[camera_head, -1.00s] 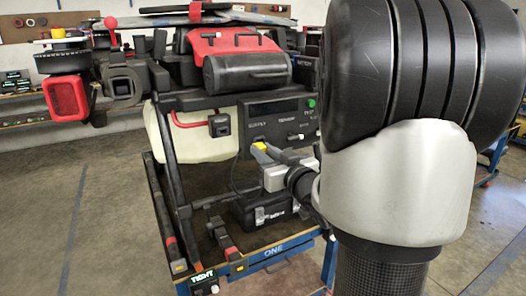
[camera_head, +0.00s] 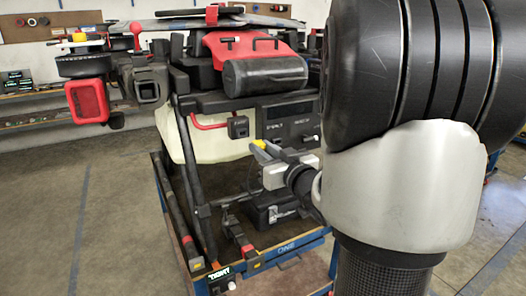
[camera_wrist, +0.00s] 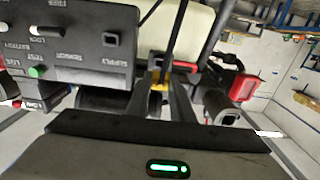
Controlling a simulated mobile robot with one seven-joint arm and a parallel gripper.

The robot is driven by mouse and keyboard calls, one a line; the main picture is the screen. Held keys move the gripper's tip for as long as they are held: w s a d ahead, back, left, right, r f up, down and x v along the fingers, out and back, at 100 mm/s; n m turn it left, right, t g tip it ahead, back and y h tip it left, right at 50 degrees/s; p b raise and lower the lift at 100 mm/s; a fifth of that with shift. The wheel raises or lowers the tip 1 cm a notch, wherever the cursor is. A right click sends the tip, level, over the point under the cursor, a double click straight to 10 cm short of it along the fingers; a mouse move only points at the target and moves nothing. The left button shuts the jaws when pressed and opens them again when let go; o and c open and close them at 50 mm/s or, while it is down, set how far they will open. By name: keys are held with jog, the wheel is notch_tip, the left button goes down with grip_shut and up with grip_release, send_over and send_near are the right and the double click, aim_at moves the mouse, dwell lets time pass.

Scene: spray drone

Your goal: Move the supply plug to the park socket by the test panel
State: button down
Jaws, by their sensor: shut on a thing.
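My gripper (camera_head: 261,149) is shut on the yellow supply plug (camera_head: 259,144), just in front of the drone's dark test panel (camera_head: 298,126). The wrist view shows the plug (camera_wrist: 158,78) between the fingers, beside the panel edge (camera_wrist: 95,50) that carries the SUPPLY label. The plug looks clear of the panel. A small dark box with a square face (camera_head: 238,126), perhaps the park socket, sits left of the panel. The fingers partly hide the plug.
A red tube (camera_head: 208,125) and a pale tank (camera_head: 203,147) are close to the left. A black strut (camera_head: 188,150) stands beside them. A black box (camera_head: 268,211) lies on the blue-edged cart (camera_head: 285,252) below. Open floor (camera_head: 110,215) lies to the left.

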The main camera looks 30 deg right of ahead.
jog(key=shift+w+a+b, duration=0.15)
jog(key=shift+w+b, duration=0.35)
jog(key=shift+w, duration=2.35)
jog(key=shift+w+b, duration=0.6)
jog(key=shift+w, duration=0.65)
jog(key=c, duration=1.5)
grip_release()
jog(key=shift+o, duration=0.2)
jog(key=shift+s, duration=0.1)
jog(key=s, duration=1.7)
jog(key=shift+s+d+b, duration=0.15)
jog(key=shift+d+b, duration=0.1)
jog(key=shift+b, duration=0.1)
jog(key=shift+r, duration=0.1)
